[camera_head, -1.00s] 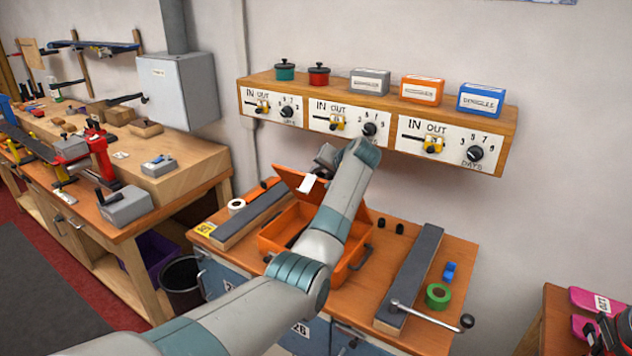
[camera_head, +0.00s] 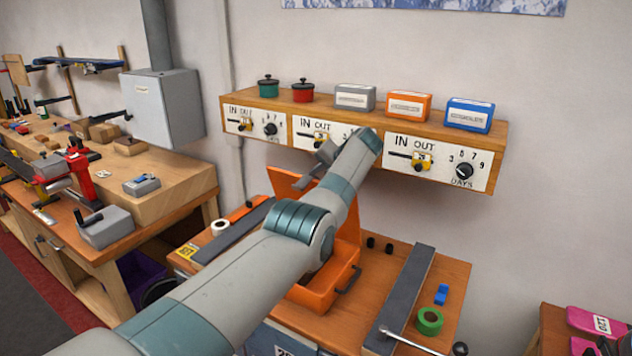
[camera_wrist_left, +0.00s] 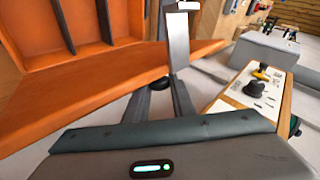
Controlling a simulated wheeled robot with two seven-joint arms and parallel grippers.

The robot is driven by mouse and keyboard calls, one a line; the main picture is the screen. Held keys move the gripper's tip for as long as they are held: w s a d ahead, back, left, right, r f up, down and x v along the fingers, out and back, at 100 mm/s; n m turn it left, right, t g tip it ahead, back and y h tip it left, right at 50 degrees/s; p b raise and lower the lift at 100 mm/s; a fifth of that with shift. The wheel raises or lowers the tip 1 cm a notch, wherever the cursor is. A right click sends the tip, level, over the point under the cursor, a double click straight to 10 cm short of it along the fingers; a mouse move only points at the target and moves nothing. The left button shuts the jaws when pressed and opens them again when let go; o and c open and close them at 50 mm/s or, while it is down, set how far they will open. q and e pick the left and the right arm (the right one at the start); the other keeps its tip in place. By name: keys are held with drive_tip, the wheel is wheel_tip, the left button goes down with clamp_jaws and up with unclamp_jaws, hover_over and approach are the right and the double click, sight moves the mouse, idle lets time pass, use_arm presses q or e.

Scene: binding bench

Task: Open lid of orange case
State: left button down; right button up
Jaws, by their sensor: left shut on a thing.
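The orange case (camera_head: 318,297) sits on the wooden cabinet top, its front and black handle (camera_head: 348,278) facing me. Its orange lid (camera_head: 286,183) is raised and stands steeply at the back of the case. My left arm crosses in front and hides much of lid and case. My left gripper (camera_head: 318,168) is at the lid's upper edge, shut on the lid. In the left wrist view the gripper (camera_wrist_left: 163,85) is beside a broad orange panel (camera_wrist_left: 75,85), and dark dividers show beyond it. The exact contact is unclear. My right gripper is out of view.
A wall shelf (camera_head: 300,95) with pots, boxes and dial panels is close behind the raised lid. Dark grey bars (camera_head: 402,300) flank the case. Green tape (camera_head: 429,321), a blue block (camera_head: 441,295) and a metal crank lie at right.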

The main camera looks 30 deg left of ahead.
use_arm(q)
drive_tip(key=shift+w, duration=0.1)
idle(0.3)
drive_tip(key=c, duration=1.5)
unclamp_jaws()
drive_tip(key=shift+d, duration=0.1)
drive_tip(key=shift+b+v, duration=2.85)
drive_tip(key=shift+v, duration=5.75)
drive_tip(key=shift+w, duration=0.1)
